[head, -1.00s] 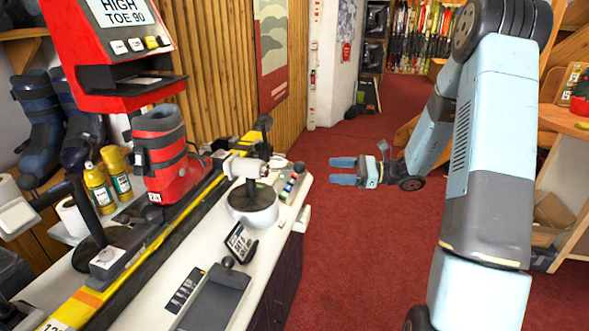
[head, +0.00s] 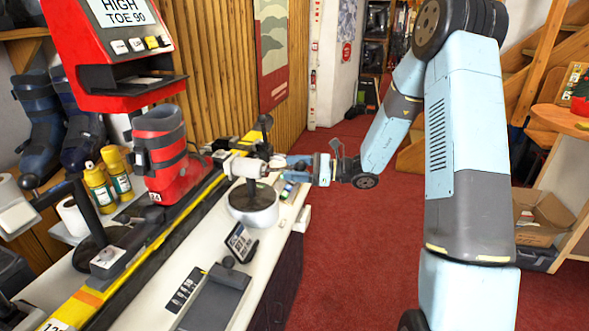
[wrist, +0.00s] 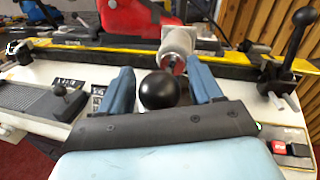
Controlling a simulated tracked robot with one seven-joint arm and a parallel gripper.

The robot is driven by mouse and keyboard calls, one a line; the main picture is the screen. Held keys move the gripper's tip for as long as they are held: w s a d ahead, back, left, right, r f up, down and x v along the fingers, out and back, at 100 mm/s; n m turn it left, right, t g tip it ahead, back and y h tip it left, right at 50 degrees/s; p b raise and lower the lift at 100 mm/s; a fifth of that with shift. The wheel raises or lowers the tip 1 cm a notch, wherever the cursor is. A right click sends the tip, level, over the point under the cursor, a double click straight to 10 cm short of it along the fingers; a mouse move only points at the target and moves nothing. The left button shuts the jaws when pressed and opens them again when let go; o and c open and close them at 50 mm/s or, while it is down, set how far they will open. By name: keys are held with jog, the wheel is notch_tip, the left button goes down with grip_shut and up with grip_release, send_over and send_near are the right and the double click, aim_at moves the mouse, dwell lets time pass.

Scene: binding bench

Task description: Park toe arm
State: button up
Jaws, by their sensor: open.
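A white cylindrical toe arm (head: 246,166) stands over a round grey base (head: 254,205) on the bench, beside the ski. In the wrist view its pale cylinder (wrist: 177,42) shows beyond the fingers, with a dark red-ringed end facing me. A black ball knob (wrist: 162,91) sits between my blue fingers, and its stem is hidden. My gripper (head: 283,166) is open at the right of the cylinder, its fingers either side of the knob; I cannot tell whether they touch it. A red machine screen (head: 124,12) reads "HIGH TOE 90".
A red boot (head: 161,155) stands on the yellow-black ski. A black-knobbed lever (head: 265,125) rises behind the toe arm. A small sign (head: 241,241) and a grey plate (head: 217,300) lie nearer on the bench. Red carpet (head: 340,230) is open to the right.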

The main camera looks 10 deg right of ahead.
jog(key=shift+a, duration=0.1)
jog(key=shift+c, duration=0.2)
grip_shut()
dwell(0.5)
